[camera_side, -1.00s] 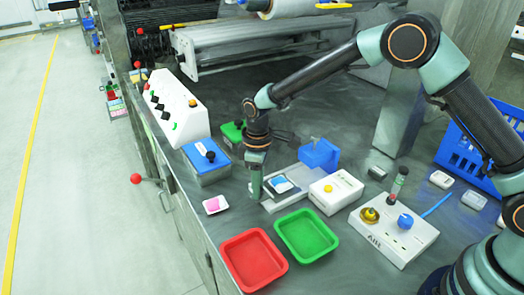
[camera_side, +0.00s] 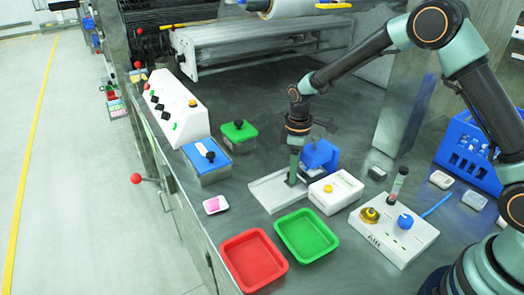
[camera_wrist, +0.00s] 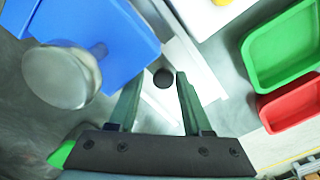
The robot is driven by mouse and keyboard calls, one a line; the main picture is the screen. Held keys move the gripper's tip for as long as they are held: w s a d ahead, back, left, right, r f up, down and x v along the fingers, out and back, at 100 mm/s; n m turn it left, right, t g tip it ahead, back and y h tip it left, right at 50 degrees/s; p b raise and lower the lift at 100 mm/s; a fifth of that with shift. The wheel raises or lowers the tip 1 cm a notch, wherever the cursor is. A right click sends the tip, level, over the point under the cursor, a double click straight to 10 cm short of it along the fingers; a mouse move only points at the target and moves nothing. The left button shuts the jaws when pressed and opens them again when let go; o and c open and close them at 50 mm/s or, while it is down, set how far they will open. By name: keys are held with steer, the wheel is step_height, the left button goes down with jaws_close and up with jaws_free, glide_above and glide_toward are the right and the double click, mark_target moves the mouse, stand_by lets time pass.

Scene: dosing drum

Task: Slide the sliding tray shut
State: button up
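The sliding tray's pale base (camera_side: 267,193) lies on the steel bench, its left part bare. A blue housing (camera_side: 318,155) stands at its far right end. It also shows in the wrist view (camera_wrist: 100,35), with a round metal knob (camera_wrist: 65,75) over it. My gripper (camera_side: 292,180) points down over the base, close to the housing. In the wrist view its two fingers (camera_wrist: 158,88) are apart, with a dark round knob (camera_wrist: 163,77) between their tips, nearer the right one. I cannot tell whether they touch it. The tray's blue-and-white contents are not visible.
A white box with a yellow button (camera_side: 335,190) stands close on the right. Green (camera_side: 307,236) and red (camera_side: 253,262) trays lie in front. A blue-lidded box (camera_side: 206,160), a green-lidded box (camera_side: 239,136) and a small pink-filled dish (camera_side: 214,205) are to the left.

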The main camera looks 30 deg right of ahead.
steer(key=shift+o, duration=0.2)
steer(key=shift+a, duration=0.1)
step_height(320, 180, up, 12)
stand_by(0.8)
steer(key=s+d+r+m+t, duration=0.3)
steer(key=s+r+m, duration=0.1)
steer(key=s+r, duration=0.5)
steer(key=s+d+m+t, duration=0.2)
steer(key=s+m, duration=0.3)
steer(key=s, duration=0.4)
steer(key=shift+s+r+t, duration=0.25)
steer(key=shift+t, duration=0.05)
